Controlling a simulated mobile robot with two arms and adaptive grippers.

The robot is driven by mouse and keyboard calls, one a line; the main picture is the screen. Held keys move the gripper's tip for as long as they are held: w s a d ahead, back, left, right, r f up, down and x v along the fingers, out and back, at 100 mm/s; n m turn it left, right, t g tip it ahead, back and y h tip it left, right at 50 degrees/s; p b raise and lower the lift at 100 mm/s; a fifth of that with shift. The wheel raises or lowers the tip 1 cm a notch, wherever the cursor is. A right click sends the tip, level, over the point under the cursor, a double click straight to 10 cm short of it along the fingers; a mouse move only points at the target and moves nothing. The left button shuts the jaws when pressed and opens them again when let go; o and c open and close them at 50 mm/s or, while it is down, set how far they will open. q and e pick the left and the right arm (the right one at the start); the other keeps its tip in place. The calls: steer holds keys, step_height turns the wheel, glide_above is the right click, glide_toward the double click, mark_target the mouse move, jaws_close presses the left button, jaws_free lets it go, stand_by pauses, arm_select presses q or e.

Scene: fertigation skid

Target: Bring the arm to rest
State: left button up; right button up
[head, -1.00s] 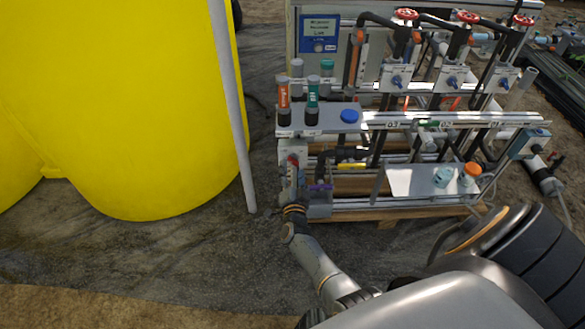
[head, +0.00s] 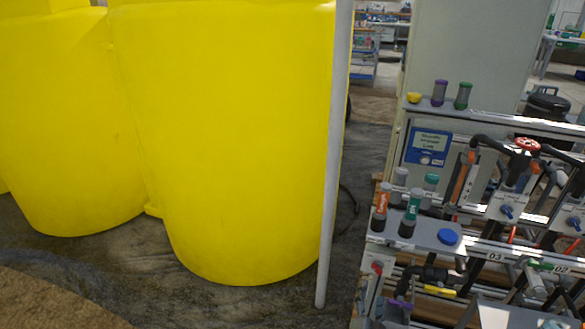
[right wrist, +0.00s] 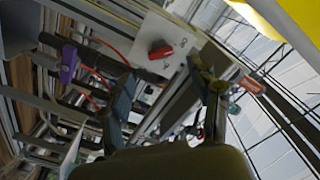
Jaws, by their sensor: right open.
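My right gripper (right wrist: 168,98) shows in the right wrist view with its two dark fingers apart and nothing between them. Beyond the fingers, a pale panel carries a red rotary switch (right wrist: 160,51), and no finger visibly grips it. In the head view my right gripper (head: 370,292) shows only in part at the bottom, against the left end of the skid, just below the red switch (head: 377,268). The rest of that arm is cut off by the picture's lower edge. My left gripper is in neither view.
Yellow tanks (head: 240,150) stand left of the skid, with a grey upright pipe (head: 335,150) between. The skid shelf (head: 470,248) holds an orange-labelled bottle (head: 381,207), a teal-labelled bottle (head: 410,213) and a blue cap (head: 448,236). Purple (right wrist: 68,63) and red fittings lie close left of my fingers.

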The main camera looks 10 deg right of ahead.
steer(key=s+a+f+n+g+y, duration=0.4)
steer(key=s+a+f+n+y, duration=0.25)
steer(key=a+n+y, duration=0.4)
steer(key=s+a+f+n+g, duration=0.3)
steer(key=s+f+n+g, duration=0.1)
steer(key=s, duration=0.5)
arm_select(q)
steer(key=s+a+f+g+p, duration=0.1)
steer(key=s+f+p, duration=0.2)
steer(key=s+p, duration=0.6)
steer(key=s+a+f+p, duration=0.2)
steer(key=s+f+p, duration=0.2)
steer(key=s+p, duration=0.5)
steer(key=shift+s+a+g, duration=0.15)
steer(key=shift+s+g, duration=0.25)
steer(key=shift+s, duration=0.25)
arm_select(e)
steer(key=s+d+f+n+g, duration=0.1)
steer(key=s+d+f+g, duration=0.1)
steer(key=s, duration=1.3)
steer(key=s+d+f+n+g+h, duration=0.1)
steer(key=s+f+g, duration=0.3)
steer(key=s, duration=1.1)
steer(key=shift+d+f+n, duration=0.4)
steer(key=shift+f+n, duration=0.05)
steer(key=shift+f, duration=0.1)
steer(key=shift+s, duration=0.1)
